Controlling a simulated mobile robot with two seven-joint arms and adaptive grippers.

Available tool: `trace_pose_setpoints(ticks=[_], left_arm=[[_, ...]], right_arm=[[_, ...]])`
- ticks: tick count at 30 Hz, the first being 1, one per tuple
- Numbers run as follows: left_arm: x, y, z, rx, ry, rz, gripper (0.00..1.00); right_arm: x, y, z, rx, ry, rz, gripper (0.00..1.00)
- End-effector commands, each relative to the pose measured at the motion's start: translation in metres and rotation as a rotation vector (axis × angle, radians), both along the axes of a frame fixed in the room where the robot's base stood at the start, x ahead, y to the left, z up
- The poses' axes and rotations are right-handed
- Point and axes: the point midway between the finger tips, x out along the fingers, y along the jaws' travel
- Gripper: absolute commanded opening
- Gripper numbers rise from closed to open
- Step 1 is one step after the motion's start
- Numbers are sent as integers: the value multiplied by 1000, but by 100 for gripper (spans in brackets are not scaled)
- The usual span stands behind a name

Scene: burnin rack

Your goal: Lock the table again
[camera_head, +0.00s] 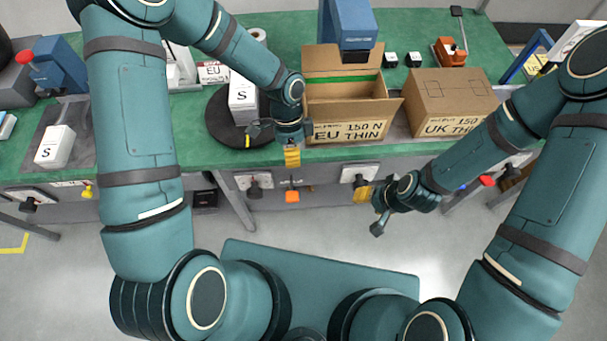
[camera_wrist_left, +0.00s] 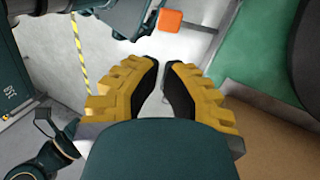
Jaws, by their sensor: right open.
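The black round turntable (camera_head: 215,125) lies on the green bench, with a white box marked S (camera_head: 242,100) on it. An orange block (camera_head: 292,196) hangs at the bench front below a dark fitting; it also shows in the left wrist view (camera_wrist_left: 170,21). My left gripper (camera_head: 292,158) points down at the bench's front edge, above the orange block and apart from it. Its yellow fingers (camera_wrist_left: 163,68) have a narrow, empty gap. My right gripper (camera_head: 370,211) is open and empty in front of the bench. I cannot tell which part is the lock.
An open carton marked EU (camera_head: 347,133) and a closed carton marked UK (camera_head: 452,127) stand right of the turntable. Another S box (camera_head: 55,147) lies on a dark pad at left. Floor (camera_head: 320,220) is clear.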

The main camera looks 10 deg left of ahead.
Motion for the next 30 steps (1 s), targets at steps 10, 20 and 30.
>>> trace_pose_setpoints(ticks=[10, 20, 30], left_arm=[[3, 5, 5, 12, 8, -54, 0], [-2, 3, -9, 12, 11, -52, 0], [-26, -3, -69, 12, 12, -53, 0]], right_arm=[[0, 0, 1, 0, 0, 0, 47], [0, 0, -1, 0, 1, 0, 47], [-3, 1, -9, 2, 7, 5, 47]])
